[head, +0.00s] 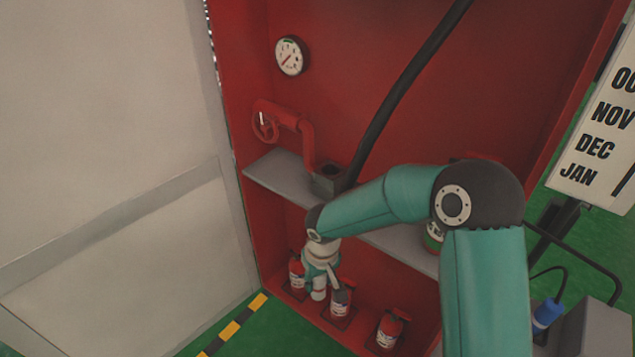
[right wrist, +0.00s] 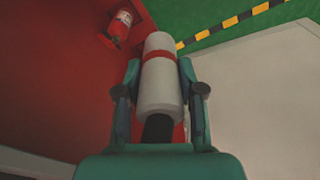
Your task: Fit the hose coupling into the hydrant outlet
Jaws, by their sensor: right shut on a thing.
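The hose coupling (right wrist: 158,92) is a white cylinder with a red band, on a black hose end. In the right wrist view it lies between the fingers of my right gripper (right wrist: 160,90), which is shut on it. In the head view my right gripper (head: 322,272) is below the shelf, in front of the fire extinguishers, with a white part of the coupling (head: 318,294) under it. The hydrant outlet (head: 328,182) is a grey block with a dark opening on top, at the shelf, above the gripper and apart from the coupling. My left gripper is out of view.
A red cabinet (head: 350,60) holds a gauge (head: 291,56), a red valve wheel (head: 264,127) with a pipe, and a grey shelf (head: 270,172). A black hose (head: 405,85) hangs down behind my arm. Several extinguishers (head: 388,330) stand below. A pale wall (head: 100,130) is left.

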